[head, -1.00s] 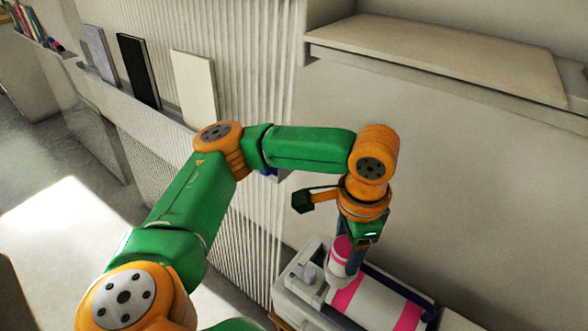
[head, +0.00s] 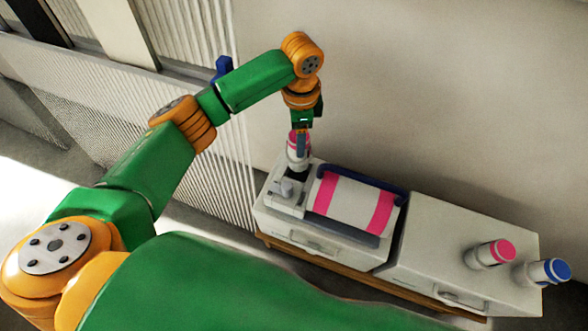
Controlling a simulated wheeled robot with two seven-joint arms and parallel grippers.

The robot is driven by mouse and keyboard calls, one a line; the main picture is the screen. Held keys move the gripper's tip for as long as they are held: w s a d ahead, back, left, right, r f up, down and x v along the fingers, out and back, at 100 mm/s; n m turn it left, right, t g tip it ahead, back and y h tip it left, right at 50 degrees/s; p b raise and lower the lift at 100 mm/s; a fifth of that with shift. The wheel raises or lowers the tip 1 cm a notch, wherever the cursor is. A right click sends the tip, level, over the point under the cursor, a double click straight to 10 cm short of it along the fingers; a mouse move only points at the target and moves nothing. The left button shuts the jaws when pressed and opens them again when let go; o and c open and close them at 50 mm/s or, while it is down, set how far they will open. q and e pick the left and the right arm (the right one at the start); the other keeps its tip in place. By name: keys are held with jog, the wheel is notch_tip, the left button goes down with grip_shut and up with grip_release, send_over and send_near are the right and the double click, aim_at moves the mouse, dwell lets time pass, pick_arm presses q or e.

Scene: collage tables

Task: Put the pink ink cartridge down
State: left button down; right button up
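My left gripper (head: 301,145) points down at the back left of the printer (head: 276,222). Its fingers are shut on a white cartridge with a pink band (head: 293,151), held roughly upright. The cartridge's lower end is over or at a dark opening (head: 295,174) in the printer's top; I cannot tell if they touch. The finger covers part of the cartridge. My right gripper is not in view.
A white roll with pink stripes (head: 350,203) sits in the printer beside the opening. A blue-banded cartridge (head: 545,271) is at the right edge of the white cabinet (head: 450,225). The cabinet top between printer and cartridges is clear. A wall stands behind.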

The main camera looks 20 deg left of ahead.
pick_arm(q)
notch_tip(320, 180, down, 8)
jog(key=shift+r+b, duration=0.1)
jog(key=shift+b, duration=0.5)
jog(key=shift+c, duration=0.6)
grip_release()
notch_tip(320, 180, up, 12)
jog(key=shift+d+r+p, duration=0.1)
jog(key=shift+r+p, duration=0.05)
jog(key=shift+p, duration=0.95)
